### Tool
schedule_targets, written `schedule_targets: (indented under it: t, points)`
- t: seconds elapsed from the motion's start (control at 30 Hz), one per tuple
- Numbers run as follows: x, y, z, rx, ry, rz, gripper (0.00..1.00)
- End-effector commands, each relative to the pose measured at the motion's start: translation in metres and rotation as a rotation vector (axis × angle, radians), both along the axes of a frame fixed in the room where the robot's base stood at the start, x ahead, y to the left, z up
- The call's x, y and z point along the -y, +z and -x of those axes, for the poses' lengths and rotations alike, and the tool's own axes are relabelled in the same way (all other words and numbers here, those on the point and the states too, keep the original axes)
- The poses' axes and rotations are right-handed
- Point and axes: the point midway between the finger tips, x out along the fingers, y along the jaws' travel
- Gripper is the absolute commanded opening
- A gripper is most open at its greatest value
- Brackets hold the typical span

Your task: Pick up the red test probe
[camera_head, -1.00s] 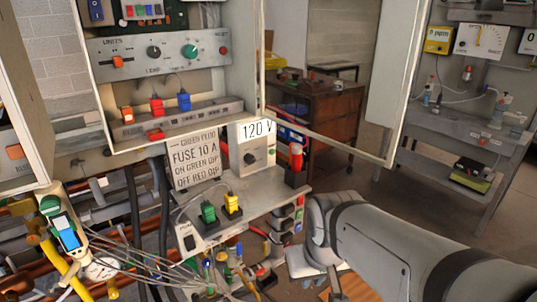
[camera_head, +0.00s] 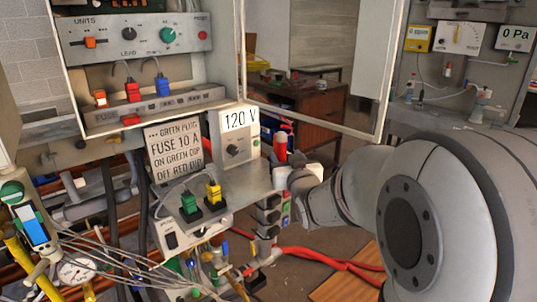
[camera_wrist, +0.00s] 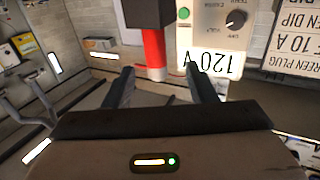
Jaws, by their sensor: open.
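The red test probe (camera_head: 281,145) stands upright at the right end of the grey shelf, beside the 120 V meter box (camera_head: 235,140). In the wrist view, which is upside down, the red probe (camera_wrist: 154,55) extends from its black holder (camera_wrist: 148,12). My gripper (camera_wrist: 159,70) is open and empty there, with one finger on each side of the probe's free end. I cannot tell whether the probe lies between the fingers in depth. In the head view my gripper (camera_head: 290,176) is in front of the holder, hiding most of it.
A green plug (camera_head: 189,203) and a yellow plug (camera_head: 213,193) stand on the shelf left of my gripper. A sign (camera_head: 174,150) stands behind them. Loose wires (camera_head: 110,255) hang at lower left. An open cabinet door (camera_head: 377,55) rises behind my arm.

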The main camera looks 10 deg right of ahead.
Motion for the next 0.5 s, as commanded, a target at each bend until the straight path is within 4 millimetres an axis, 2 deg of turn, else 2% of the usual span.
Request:
schedule_targets:
  t: [0.37, 0.5]
  points:
    - [0.002, 0.001, -0.035, 0.004, 0.001, 0.0, 0.51]
    - [0.006, 0.001, -0.054, 0.003, 0.001, 0.0, 0.51]
